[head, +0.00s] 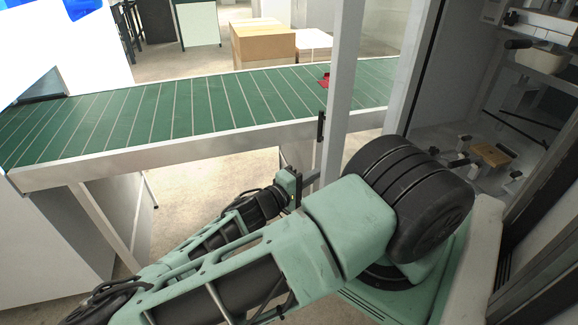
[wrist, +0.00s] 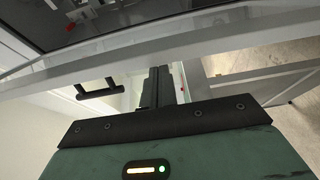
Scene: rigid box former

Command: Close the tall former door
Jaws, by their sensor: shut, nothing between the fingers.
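The tall former door (head: 344,90) stands open, its pale grey upright frame in the middle of the head view. A black handle (head: 320,127) sits on its left edge. In the wrist view, a pale frame bar (wrist: 225,45) crosses the picture, and a black handle (wrist: 98,89) is at the left. My gripper (head: 306,180) is low beside the door's upright, below the handle; its fingers (wrist: 157,84) are shut and empty, pointing at the frame bar. I cannot tell whether they touch it. My forearm hides the door's lower part.
A green conveyor (head: 200,108) runs behind the door, with a cardboard box (head: 263,43) beyond it. The former's open interior (head: 440,135) with knobs and shelves is at the right. Pale floor (head: 215,165) shows below the conveyor.

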